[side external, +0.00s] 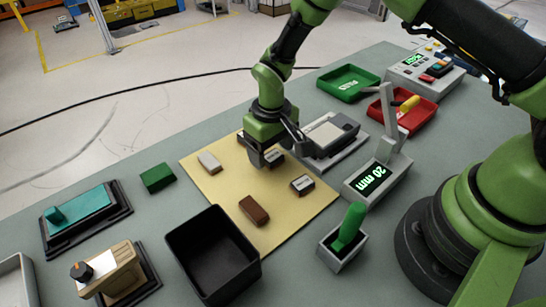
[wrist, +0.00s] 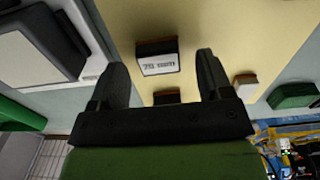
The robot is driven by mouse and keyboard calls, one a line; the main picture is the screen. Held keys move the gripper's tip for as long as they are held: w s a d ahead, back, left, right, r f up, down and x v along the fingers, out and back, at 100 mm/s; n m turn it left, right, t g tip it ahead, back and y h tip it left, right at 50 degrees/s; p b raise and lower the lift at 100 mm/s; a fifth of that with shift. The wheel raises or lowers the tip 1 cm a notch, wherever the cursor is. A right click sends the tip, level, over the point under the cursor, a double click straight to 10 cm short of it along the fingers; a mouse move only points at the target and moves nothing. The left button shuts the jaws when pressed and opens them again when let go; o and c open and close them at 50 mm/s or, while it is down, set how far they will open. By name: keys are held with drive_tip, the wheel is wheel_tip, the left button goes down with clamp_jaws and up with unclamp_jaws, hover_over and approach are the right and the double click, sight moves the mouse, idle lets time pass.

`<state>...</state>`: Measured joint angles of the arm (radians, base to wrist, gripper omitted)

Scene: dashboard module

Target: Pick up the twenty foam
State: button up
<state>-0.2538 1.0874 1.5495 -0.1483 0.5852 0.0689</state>
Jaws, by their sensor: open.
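A small dark block with a white top label (wrist: 158,64) lies on the tan mat in the wrist view. The label appears upside down and seems to read 20 mm. In the wrist view the block sits between the two fingertips, with gaps on both sides. I cannot tell how far above it the fingertips are. A display stand (side external: 372,178) reads 20 mm.
An open black bin (side external: 212,252) stands in front. A grey device (side external: 332,135) stands close right of my gripper.

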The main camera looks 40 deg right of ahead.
drive_tip(key=shift+f, duration=0.5)
drive_tip(key=shift+c, duration=0.2)
drive_tip(key=c, duration=1)
drive_tip(key=shift+o, duration=0.2)
drive_tip(key=shift+r, duration=0.1)
